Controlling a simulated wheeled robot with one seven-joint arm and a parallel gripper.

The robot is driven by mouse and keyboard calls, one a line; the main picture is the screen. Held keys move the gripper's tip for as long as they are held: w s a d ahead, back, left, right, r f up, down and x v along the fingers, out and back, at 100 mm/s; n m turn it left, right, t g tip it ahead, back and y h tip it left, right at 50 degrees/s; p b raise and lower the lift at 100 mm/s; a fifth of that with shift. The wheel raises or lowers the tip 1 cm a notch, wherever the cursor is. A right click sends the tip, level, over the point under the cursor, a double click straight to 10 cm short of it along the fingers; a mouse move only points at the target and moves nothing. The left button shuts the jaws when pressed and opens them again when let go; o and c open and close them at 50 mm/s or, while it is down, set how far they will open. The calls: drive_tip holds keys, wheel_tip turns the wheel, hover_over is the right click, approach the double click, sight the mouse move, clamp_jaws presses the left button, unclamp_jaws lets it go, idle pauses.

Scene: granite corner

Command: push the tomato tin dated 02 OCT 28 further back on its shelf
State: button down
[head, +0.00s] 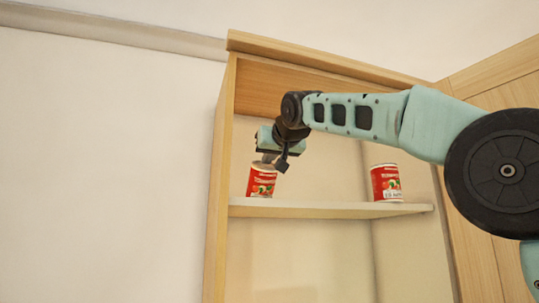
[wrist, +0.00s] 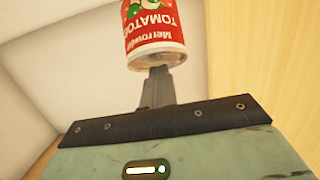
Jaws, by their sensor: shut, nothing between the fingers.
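Two red tomato tins stand upright on a cabinet shelf (head: 330,209). The left tin (head: 262,184) is close to the left cabinet side, and the right tin (head: 386,184) is near the right end. The date print on both is too small to read. My gripper (head: 272,160) is at the left tin, overlapping its upper edge. In the wrist view a tin (wrist: 155,45) appears upside down, its label reading TOMATO, with no date in view. My gripper's shut fingers (wrist: 158,72) meet its rim in the picture; I cannot tell whether they touch it.
The wooden cabinet (head: 218,170) has a left side panel close to the left tin and a top board (head: 320,62) above. The shelf between the two tins is clear. A wooden panel (head: 500,90) stands at the right, behind my arm.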

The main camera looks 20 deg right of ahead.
drive_tip(key=shift+w+r, duration=0.1)
drive_tip(key=shift+r, duration=0.15)
drive_tip(key=s+b, duration=0.6)
drive_tip(key=s, duration=0.6)
drive_tip(key=shift+s+d, duration=0.2)
drive_tip(key=shift+d, duration=0.05)
drive_tip(key=shift+r, duration=0.1)
